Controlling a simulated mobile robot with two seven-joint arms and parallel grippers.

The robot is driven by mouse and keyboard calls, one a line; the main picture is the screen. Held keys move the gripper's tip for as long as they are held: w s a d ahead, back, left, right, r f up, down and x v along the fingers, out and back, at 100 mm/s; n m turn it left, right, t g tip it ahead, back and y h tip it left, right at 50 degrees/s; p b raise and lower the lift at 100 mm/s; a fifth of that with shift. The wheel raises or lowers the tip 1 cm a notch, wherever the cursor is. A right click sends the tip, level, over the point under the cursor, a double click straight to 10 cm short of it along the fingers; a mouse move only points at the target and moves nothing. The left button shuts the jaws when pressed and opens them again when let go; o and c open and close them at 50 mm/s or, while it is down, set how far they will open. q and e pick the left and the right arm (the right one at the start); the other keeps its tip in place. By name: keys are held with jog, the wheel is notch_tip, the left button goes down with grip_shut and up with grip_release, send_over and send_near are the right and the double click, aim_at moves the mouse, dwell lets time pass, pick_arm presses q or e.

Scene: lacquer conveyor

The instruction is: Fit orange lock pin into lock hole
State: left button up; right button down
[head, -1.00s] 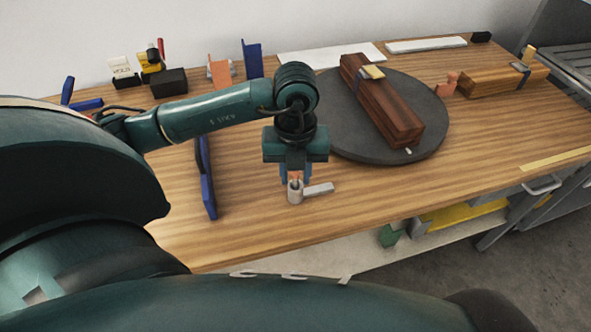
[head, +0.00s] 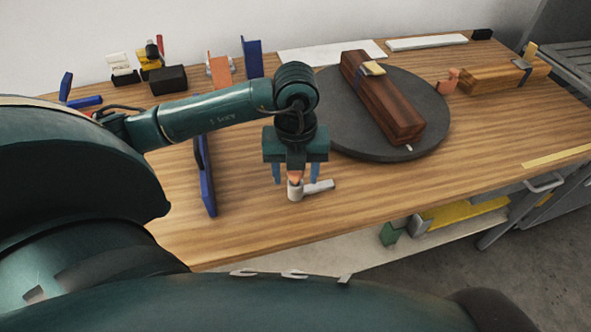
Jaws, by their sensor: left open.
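My left gripper (head: 296,178) points down over the front of the wooden table. Its two blue fingers are open and stand apart on either side of the orange lock pin (head: 296,177). The pin shows between the fingers, just above a small light grey upright cylinder (head: 295,191) with a grey bar (head: 320,186) sticking out to its right. I cannot tell whether the pin sits in a hole in the cylinder, and no lock hole can be made out. My right gripper is not in view.
A dark round turntable (head: 435,140) bears a long brown wooden block (head: 385,100) behind and right of the gripper. A blue upright piece (head: 206,180) stands to its left. Small parts and a black block (head: 168,80) line the back. The table front is mostly clear.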

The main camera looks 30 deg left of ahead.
pick_arm(q)
notch_tip(320, 180, up, 13)
jog(key=p, duration=0.1)
jog(key=shift+p, duration=0.3)
dwell(0.5)
